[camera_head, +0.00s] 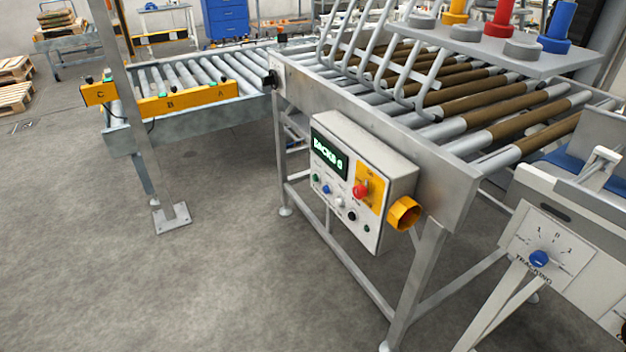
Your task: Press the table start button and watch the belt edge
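A light grey control box (385,150) is fixed to the near side of the roller table (440,180). Its dark display (329,153) reads what looks like "SACKS 0" in green. Below the display are a green button (316,177), a blue button (326,189), a white button (340,202), a black knob (351,215) and a small green light or button (367,228). I cannot read which is labelled start. A red mushroom button (360,190) sits on a yellow plate. A blue belt surface (568,161) shows partly at the right. Neither gripper is in view.
A white machine with a blue "TRACKING" dial (539,259) stands at the lower right. Bent metal bars (385,60) and a shelf with coloured pegs (500,50) rise over the rollers. A metal post (140,120) stands left. Floor before the box is clear.

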